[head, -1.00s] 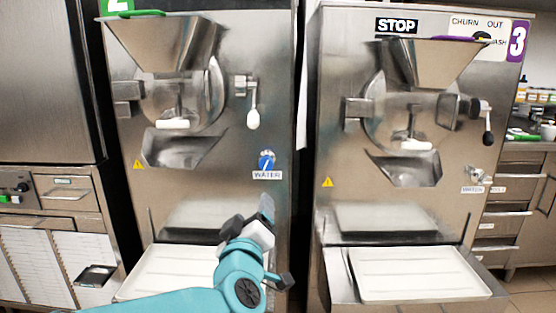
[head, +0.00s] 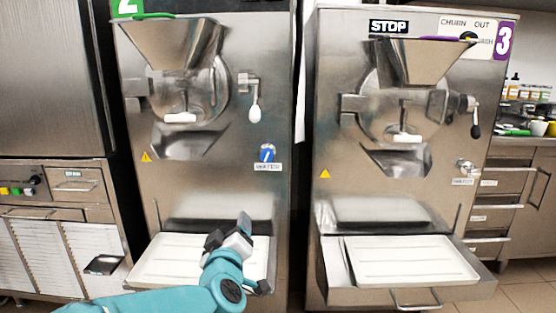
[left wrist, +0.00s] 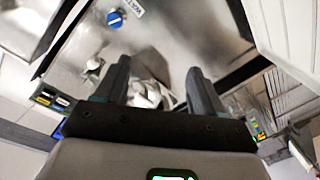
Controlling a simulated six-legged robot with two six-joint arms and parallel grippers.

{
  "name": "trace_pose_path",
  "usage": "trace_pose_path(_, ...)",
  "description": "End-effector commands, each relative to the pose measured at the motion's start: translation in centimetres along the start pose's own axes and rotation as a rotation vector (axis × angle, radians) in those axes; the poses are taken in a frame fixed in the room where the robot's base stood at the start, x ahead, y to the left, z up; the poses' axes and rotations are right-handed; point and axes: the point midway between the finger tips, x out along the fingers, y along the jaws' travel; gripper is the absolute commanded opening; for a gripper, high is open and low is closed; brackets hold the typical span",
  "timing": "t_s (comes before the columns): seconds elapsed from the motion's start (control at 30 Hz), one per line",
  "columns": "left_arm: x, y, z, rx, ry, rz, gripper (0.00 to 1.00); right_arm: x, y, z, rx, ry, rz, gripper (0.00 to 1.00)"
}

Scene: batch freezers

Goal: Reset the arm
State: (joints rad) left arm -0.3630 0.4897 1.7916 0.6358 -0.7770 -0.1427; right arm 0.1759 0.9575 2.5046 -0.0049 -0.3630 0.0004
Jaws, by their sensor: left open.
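My left gripper (head: 241,226) is in front of the left batch freezer (head: 215,120), above the right part of its white tray (head: 165,258). Its teal arm comes in from the lower left. In the left wrist view the two dark fingers (left wrist: 158,85) stand apart with nothing held between them. The freezer's blue water knob (head: 267,153) is above the gripper, and it also shows in the left wrist view (left wrist: 115,19). My right gripper is in neither view.
The right batch freezer (head: 400,205) stands beside the left one, with a white tray (head: 415,261) at its base. A steel cabinet with drawers (head: 70,190) is at the left. A counter with bottles (head: 525,90) is at the far right.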

Motion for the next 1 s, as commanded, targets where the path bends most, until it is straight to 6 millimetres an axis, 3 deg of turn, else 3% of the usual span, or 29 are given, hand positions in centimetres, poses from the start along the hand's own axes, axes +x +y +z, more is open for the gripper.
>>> trace_pose_path(0.23,1.2,-9.0,5.2,0.073,-0.103,-0.138,0.69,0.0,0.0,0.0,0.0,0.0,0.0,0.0)
trace_pose_path(0.37,0.2,-16.1,10.4,0.136,-0.232,-0.226,0.69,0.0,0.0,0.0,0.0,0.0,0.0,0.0)
trace_pose_path(0.47,-2.2,-22.2,15.6,0.181,-0.383,-0.296,0.69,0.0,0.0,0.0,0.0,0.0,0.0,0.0)
trace_pose_path(0.6,-8.3,-29.4,22.9,0.215,-0.636,-0.37,0.69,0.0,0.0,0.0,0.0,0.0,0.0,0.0)
trace_pose_path(0.7,-13.9,-32.7,27.4,0.218,-0.826,-0.398,0.69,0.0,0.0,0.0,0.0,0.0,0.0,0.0)
trace_pose_path(0.8,-19.4,-34.4,30.8,0.207,-0.998,-0.408,0.69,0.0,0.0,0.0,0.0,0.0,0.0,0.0)
trace_pose_path(1.0,-29.0,-34.2,34.7,0.191,-1.295,-0.368,0.69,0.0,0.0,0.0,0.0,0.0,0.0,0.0)
